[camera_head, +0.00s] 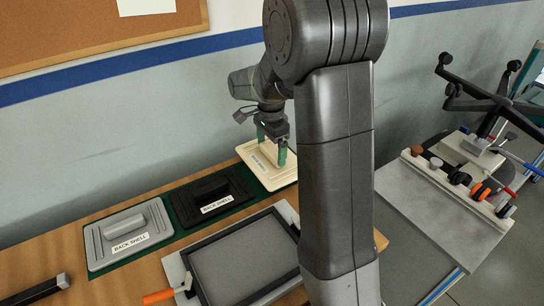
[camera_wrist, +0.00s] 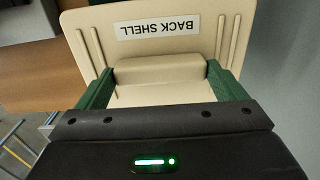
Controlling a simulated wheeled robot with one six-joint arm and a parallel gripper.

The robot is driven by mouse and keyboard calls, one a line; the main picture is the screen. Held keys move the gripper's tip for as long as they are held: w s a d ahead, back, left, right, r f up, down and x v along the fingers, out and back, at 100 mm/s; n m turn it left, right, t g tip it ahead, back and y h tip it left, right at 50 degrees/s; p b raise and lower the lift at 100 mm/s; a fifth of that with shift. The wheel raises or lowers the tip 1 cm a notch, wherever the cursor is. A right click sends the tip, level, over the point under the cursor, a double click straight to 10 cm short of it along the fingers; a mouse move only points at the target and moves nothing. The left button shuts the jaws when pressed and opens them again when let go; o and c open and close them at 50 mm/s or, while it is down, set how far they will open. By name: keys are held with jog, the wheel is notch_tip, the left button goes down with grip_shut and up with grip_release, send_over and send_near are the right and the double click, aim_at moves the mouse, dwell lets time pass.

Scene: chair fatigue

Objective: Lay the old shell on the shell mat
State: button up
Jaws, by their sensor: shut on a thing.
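A cream back shell (camera_head: 284,176) with a white label is at the right end of the green shell mat (camera_head: 169,207). My gripper (camera_head: 272,152) is shut on the raised grip of the cream shell (camera_wrist: 190,17), with its green fingers on either side of the grip in the wrist view. I cannot tell whether this shell touches the mat or hangs just above it. A black back shell (camera_head: 225,184) lies on the middle of the mat. A grey back shell (camera_head: 105,231) lies on its left end. No label says which is old.
A dark-framed grey panel (camera_head: 240,262) on a white board lies in front of the mat. An orange-handled tool (camera_head: 158,297) is beside it. A black bar (camera_head: 42,287) lies at the table's left. A separate bench (camera_head: 440,205) with knobs, tools and an upturned chair base (camera_head: 485,100) stands right.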

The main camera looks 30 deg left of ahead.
aim_at(271, 150)
jog(key=shift+f, duration=1.8)
jog(key=o, duration=0.8)
jog(key=shift+f, duration=0.1)
notch_tip(271, 150, up, 12)
jog(key=shift+r, duration=0.15)
